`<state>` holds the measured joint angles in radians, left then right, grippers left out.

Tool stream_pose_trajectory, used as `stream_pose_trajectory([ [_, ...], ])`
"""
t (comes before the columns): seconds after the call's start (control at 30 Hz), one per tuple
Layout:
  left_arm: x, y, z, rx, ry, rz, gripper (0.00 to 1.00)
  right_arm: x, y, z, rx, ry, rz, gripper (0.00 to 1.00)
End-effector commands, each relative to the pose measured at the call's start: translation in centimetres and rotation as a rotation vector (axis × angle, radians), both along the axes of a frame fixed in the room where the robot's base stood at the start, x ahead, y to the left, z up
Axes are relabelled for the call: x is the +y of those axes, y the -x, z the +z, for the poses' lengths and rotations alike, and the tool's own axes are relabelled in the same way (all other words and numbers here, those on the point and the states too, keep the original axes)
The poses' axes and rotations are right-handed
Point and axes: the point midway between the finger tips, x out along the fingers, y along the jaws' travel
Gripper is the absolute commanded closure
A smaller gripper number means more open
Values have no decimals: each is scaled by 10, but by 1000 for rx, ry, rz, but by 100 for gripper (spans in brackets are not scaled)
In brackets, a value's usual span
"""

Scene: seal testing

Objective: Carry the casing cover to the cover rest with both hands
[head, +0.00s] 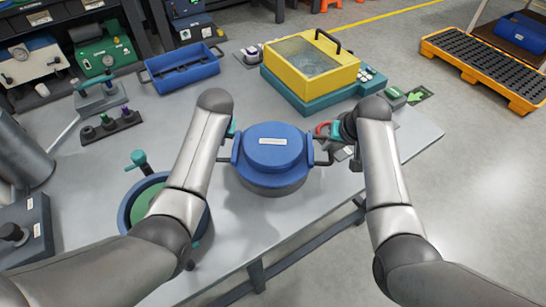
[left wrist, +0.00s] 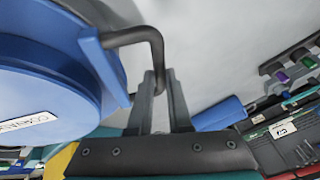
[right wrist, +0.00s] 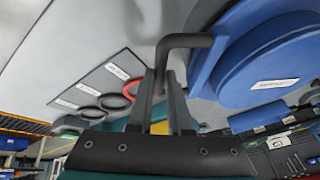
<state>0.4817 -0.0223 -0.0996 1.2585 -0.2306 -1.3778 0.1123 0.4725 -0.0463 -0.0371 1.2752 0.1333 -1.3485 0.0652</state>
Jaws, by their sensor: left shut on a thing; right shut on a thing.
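The casing cover (head: 273,150) is a round blue lid with a white label and dark side handles, in the middle of the head view. My left gripper (left wrist: 163,100) is shut on one dark handle (left wrist: 150,45), seen in the left wrist view; my left arm mostly hides this gripper in the head view. My right gripper (right wrist: 163,98) is shut on the opposite handle (right wrist: 180,41). The cover looks level, above a grey round body (head: 274,188); I cannot tell whether that is part of it or whether they touch. I cannot identify the cover rest for sure.
A round blue-rimmed vessel (head: 126,212) with a teal clamp stands at left, partly behind my left arm. A yellow-lidded tank (head: 306,65) and a blue tray (head: 181,70) stand at the back. A panel (right wrist: 92,92) with rings lies near the right gripper.

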Motion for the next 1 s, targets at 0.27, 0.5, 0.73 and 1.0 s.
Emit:
stream_pose_trajectory([
  [0.27,0,-1,-11,-5,-1,0,100,0,-1,-11,-5,-1,-1,100],
  [0.5,0,0,-15,0,0,0,70,0,0,-15,0,0,0,70],
  [0.73,0,0,-14,0,0,0,53,0,0,-14,0,0,0,53],
  [1.0,-1,1,-11,-1,0,0,53,0,0,-15,0,0,0,53],
])
